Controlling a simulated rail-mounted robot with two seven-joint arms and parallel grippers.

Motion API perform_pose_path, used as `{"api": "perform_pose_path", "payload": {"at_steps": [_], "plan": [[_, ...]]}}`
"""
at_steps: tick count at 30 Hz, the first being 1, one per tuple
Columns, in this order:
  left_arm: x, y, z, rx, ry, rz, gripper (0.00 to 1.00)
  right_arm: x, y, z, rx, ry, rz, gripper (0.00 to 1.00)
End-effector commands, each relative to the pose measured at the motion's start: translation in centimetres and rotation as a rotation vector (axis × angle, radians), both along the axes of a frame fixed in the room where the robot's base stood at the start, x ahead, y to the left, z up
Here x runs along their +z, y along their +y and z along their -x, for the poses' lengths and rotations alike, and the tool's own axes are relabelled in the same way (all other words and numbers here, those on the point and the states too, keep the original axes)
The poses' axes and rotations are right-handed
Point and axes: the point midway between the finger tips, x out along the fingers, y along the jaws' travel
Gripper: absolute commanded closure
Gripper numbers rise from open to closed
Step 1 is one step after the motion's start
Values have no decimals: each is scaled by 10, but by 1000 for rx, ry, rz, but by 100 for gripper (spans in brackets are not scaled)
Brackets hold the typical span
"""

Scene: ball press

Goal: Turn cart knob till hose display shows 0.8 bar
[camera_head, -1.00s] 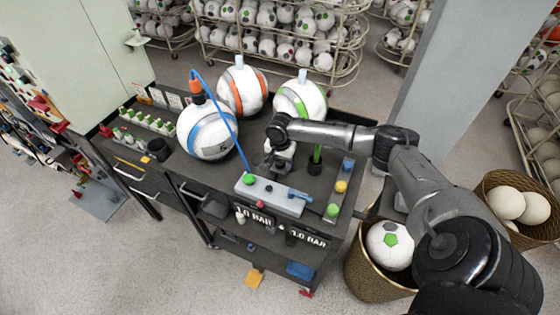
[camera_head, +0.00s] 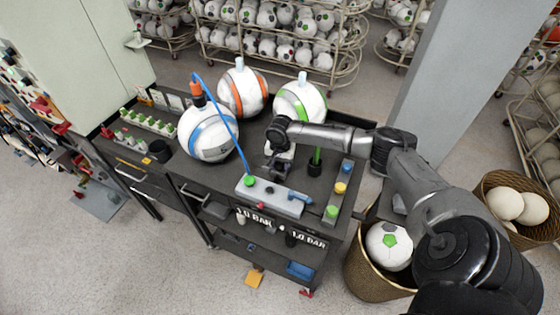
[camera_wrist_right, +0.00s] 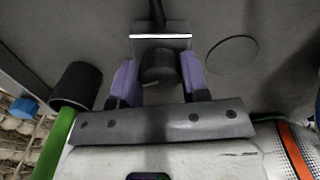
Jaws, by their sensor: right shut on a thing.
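My right gripper (camera_head: 274,174) reaches down over the dark cart top (camera_head: 190,170). In the right wrist view its two purple-padded fingers (camera_wrist_right: 160,82) are on either side of a dark round knob (camera_wrist_right: 158,66), shut on it. In the head view the arm and gripper hide the knob. A blue hose (camera_head: 226,116) runs from the orange cap of the blue-striped ball (camera_head: 207,132) down to a grey block (camera_head: 272,192). Labels on the cart front read 1.0 BAR, a left one (camera_head: 254,216) and a right one (camera_head: 309,239). I cannot make out a hose display reading. My left gripper is out of view.
An orange-striped ball (camera_head: 243,92) and a green-striped ball (camera_head: 298,103) stand at the back of the cart. Green, yellow and blue buttons line a strip (camera_head: 340,188) at the right. A basket (camera_head: 372,283) with a ball stands beside the cart.

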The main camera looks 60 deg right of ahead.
Motion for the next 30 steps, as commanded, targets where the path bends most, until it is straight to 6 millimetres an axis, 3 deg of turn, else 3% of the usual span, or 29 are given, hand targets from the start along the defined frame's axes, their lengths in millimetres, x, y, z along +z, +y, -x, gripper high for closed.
{"api": "perform_pose_path", "payload": {"at_steps": [1,12,30], "plan": [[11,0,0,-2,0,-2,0,5,0,1,29,3,-1,82],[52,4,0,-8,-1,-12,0,5,0,1,361,2,-3,82],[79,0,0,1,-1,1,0,1,-1,2,833,1,-1,82]]}}
